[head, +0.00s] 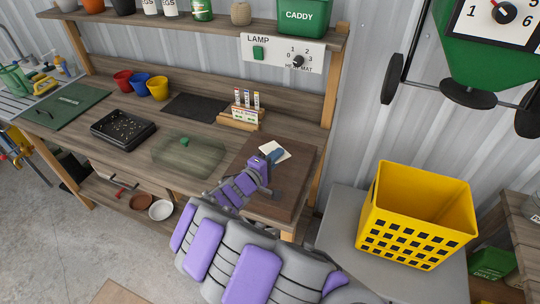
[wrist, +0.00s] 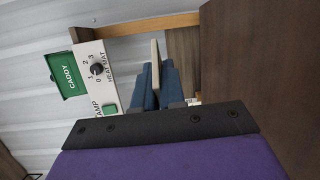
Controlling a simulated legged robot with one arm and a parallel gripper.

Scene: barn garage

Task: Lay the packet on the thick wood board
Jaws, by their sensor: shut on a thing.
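The thick wood board (head: 300,178) is a brown slab at the right end of the workbench in the head view. It also fills the right side of the wrist view (wrist: 262,70), close to the camera. My gripper (head: 274,158) is over the board's back left part, its blue fingers shut on the packet (head: 273,149). The packet is pale cream with its face partly in view. In the wrist view the packet (wrist: 155,55) shows edge-on as a thin strip between the fingers (wrist: 155,85). Whether it touches the board is unclear.
A wooden rack of upright packets (head: 243,113) stands behind left of the board. A clear cover (head: 180,158) and black seed tray (head: 122,130) lie further left. The lamp panel (head: 283,53) is behind. A yellow crate (head: 415,215) stands to the right. The board's right part is bare.

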